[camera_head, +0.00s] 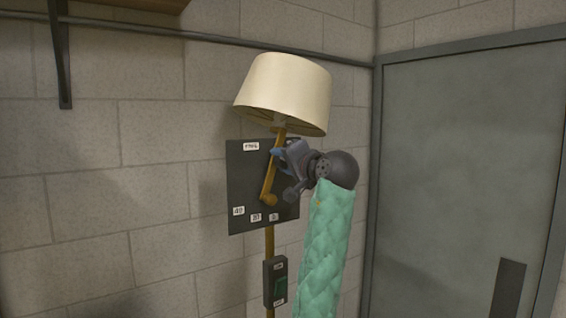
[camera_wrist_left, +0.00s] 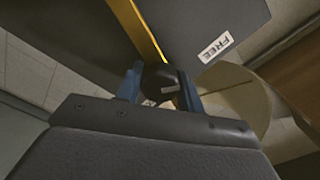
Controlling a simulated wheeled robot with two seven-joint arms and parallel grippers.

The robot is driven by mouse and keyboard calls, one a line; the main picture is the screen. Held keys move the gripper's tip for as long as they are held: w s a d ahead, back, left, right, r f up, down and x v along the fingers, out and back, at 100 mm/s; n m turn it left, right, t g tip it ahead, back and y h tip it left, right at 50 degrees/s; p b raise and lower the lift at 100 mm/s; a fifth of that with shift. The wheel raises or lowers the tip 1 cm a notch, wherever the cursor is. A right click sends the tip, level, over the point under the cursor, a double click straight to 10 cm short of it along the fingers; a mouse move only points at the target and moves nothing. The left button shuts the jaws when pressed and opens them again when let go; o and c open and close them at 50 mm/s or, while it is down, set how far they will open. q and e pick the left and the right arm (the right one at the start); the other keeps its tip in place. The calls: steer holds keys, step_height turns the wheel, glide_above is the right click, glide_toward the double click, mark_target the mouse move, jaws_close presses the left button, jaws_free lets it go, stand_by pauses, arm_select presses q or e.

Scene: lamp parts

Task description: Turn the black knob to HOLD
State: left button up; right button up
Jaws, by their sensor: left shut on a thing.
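The black knob (camera_wrist_left: 158,76) sits between the blue fingers of my left gripper (camera_wrist_left: 161,71) in the left wrist view, and the fingers are shut on it. In the head view my left gripper (camera_head: 279,153) is at the upper right of the dark panel (camera_head: 240,183) on the wall lamp, and it hides the knob. A white FREE label (camera_wrist_left: 215,47) is on the panel in the wrist view. It shows at the panel's top in the head view (camera_head: 251,146). I cannot read any HOLD label. My right gripper is in neither view.
The cream lampshade (camera_head: 285,90) is just above my gripper. A brass lever (camera_head: 267,187) slants across the panel, above several small white labels. A grey door (camera_head: 465,150) stands right. Open wall lies left.

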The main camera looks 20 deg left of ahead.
arm_select(q)
steer(key=shift+m, duration=1.2)
steer(key=m, duration=1.1)
steer(key=shift+m, duration=0.3)
steer(key=m, duration=0.4)
steer(key=shift+m, duration=2.5)
steer(key=o, duration=1)
